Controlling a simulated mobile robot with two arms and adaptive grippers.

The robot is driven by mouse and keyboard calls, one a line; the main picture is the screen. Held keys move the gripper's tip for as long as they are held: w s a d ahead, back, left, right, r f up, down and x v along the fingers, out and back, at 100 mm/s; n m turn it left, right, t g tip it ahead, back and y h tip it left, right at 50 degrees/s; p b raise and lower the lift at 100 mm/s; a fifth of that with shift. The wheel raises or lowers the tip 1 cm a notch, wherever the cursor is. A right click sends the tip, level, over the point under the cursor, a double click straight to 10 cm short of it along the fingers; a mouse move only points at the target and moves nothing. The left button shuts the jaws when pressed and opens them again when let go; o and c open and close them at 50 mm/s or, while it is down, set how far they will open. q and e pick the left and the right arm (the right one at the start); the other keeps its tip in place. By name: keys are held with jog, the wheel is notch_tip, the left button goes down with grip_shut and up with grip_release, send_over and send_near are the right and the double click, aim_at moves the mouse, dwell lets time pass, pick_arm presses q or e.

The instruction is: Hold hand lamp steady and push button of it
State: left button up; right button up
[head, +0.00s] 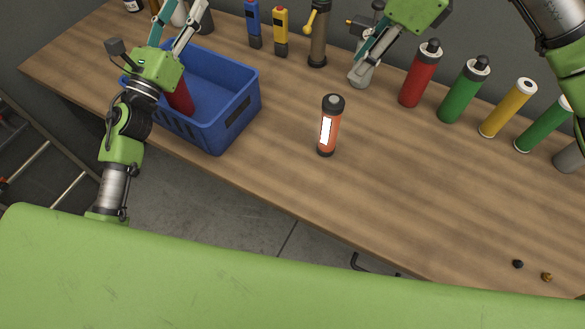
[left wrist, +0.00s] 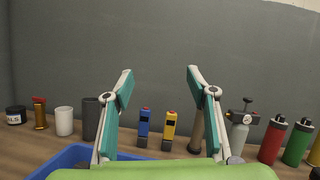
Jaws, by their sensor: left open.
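The hand lamp (head: 330,125) looks to be the orange cylinder with a white panel and a dark cap, upright on the bare middle of the workbench. A button on it is too small to make out. My left gripper (head: 180,22) is open and empty above the back of the blue bin, well left of the lamp. Its two spread fingers also show in the left wrist view (left wrist: 160,95). My right gripper (head: 368,52) is behind and above the lamp, in front of a grey gas cylinder (head: 361,74), apart from the lamp. Its finger gap is not clear.
A blue bin (head: 236,110) holding a red bottle (head: 180,98) stands at left. A red bottle (head: 419,76), green bottle (head: 463,92) and yellow cylinder (head: 507,110) line the back right. Blue and yellow devices (head: 281,34) stand at the back. The bench front right is mostly clear.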

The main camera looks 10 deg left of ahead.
pick_arm(q)
jog(key=s+d+f+m+h, duration=0.1)
jog(key=s+d+m+h, duration=0.1)
jog(key=d, duration=0.4)
jog(key=m+g+h, duration=0.2)
jog(key=m+g, duration=0.2)
jog(key=g, duration=0.3)
send_near(322, 140)
jog(key=x, duration=1.2)
jog(key=shift+w+d+r, duration=0.15)
jog(key=shift+w+d, duration=0.1)
jog(key=shift+w, duration=0.1)
jog(key=c, duration=1.4)
jog(key=shift+o, duration=0.2)
pick_arm(e)
grip_shut()
